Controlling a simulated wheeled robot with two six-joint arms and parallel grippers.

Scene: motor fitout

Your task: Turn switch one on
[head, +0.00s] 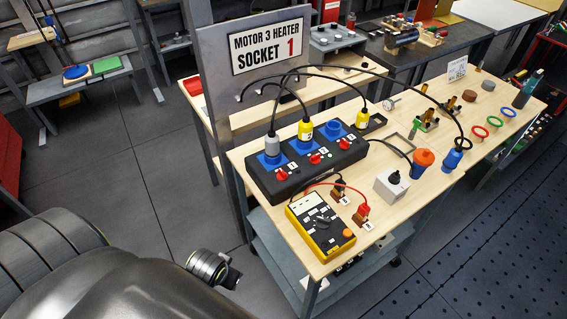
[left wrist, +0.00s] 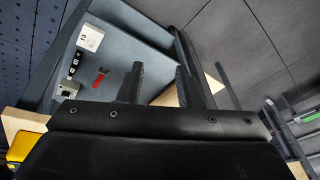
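A black socket box (head: 310,170) with blue sockets stands on the wooden bench. Three red rotary switches sit along its front face: left (head: 282,175), middle (head: 315,158) and right (head: 345,144). Small white labels beside them are too small to read surely. A grey plug (head: 272,146) is in the left socket and a yellow plug (head: 305,130) is in the middle one. My left gripper (left wrist: 160,82) is open and empty in the left wrist view. In the head view its wrist is low, left of the bench, well apart from the box. My right gripper is out of view.
A sign (head: 267,46) reading "Motor 3 heater socket 1" stands behind the box. A yellow meter (head: 320,228) with leads lies in front. A grey box with a black knob (head: 393,182) and an orange plug (head: 422,161) are right. Black cables arch above the box.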

